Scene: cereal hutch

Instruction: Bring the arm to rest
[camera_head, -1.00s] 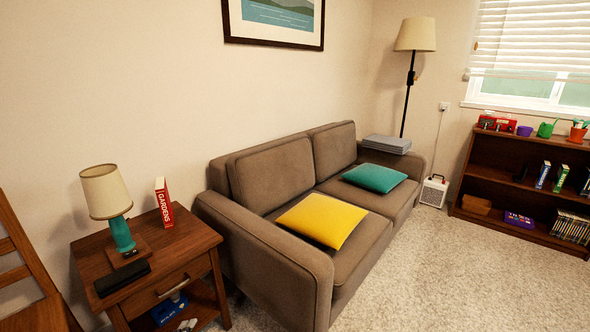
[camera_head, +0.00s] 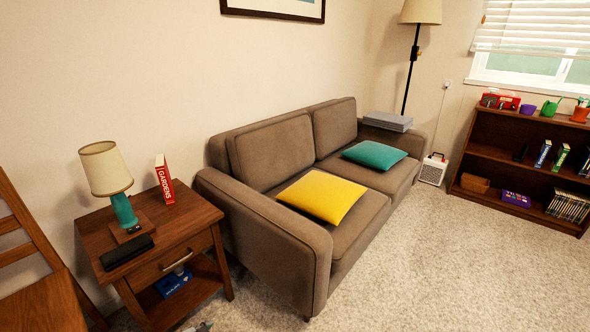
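A small grey piece (camera_head: 203,327) shows at the bottom edge, in front of the side table. It looks like the tip of my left gripper, but it is almost wholly cut off by the frame. Whether it is open or holds anything cannot be seen. It appears apart from the table. My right gripper is not in view.
The wooden side table (camera_head: 88,228) bears a lamp (camera_head: 107,170), a red book (camera_head: 165,181) and a dark case (camera_head: 126,251). A blue box (camera_head: 173,282) lies on its lower shelf. A wooden chair (camera_head: 40,303) stands left, a brown sofa (camera_head: 250,240) right. Carpet (camera_head: 440,270) is clear.

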